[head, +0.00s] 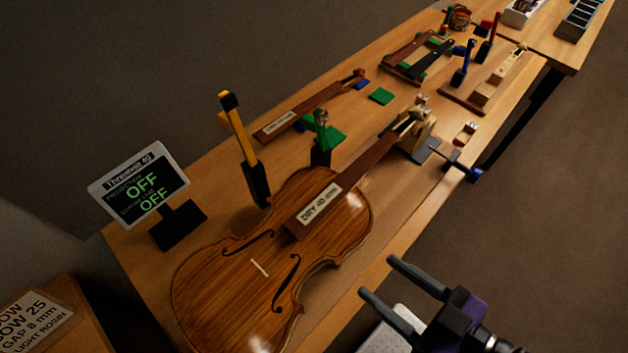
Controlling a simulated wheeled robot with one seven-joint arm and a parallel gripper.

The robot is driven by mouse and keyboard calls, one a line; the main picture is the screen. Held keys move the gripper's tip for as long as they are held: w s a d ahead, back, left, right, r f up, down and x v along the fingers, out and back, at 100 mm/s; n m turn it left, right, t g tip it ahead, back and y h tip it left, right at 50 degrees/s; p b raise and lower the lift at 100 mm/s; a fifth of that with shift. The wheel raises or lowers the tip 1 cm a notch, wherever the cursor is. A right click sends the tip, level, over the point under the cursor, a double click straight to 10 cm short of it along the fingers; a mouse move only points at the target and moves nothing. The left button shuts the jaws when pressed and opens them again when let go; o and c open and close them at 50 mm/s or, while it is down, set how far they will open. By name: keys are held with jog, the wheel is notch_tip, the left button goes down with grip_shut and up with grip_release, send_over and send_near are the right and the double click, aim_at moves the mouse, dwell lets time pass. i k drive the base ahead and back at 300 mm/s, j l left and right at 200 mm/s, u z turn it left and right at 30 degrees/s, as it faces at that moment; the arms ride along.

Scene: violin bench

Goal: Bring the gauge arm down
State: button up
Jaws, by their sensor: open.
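A yellow arm with a black tip (236,130) stands raised, nearly upright, in a black base beside the violin's far edge. It looks like the gauge arm, though no label on it can be read. The violin (225,285) lies on the bench with a label reading "DRY 40 mm" on its fingerboard. A display (140,185) left of the yellow arm reads "Threshold 40" with two "OFF" lines. My gripper (378,276) is open and empty, off the bench's near edge, right of the violin and well apart from the yellow arm.
A green-topped post (321,135) stands near the violin's neck. A loose fingerboard (305,112) lies behind it. A blue-handled clamp (463,168) juts over the near edge. Red and blue posts, trays and small parts crowd the far bench. A box with a sign (35,318) is lower left.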

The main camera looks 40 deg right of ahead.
aim_at(229, 119)
jog(key=k+j+u, duration=0.15)
jog(key=j, duration=0.25)
jog(key=k+j+u, duration=0.1)
jog(key=j, duration=0.25)
jog(key=k+j+u, duration=0.15)
jog(key=j, duration=0.25)
jog(key=j+u, duration=0.1)
jog(key=j, duration=0.35)
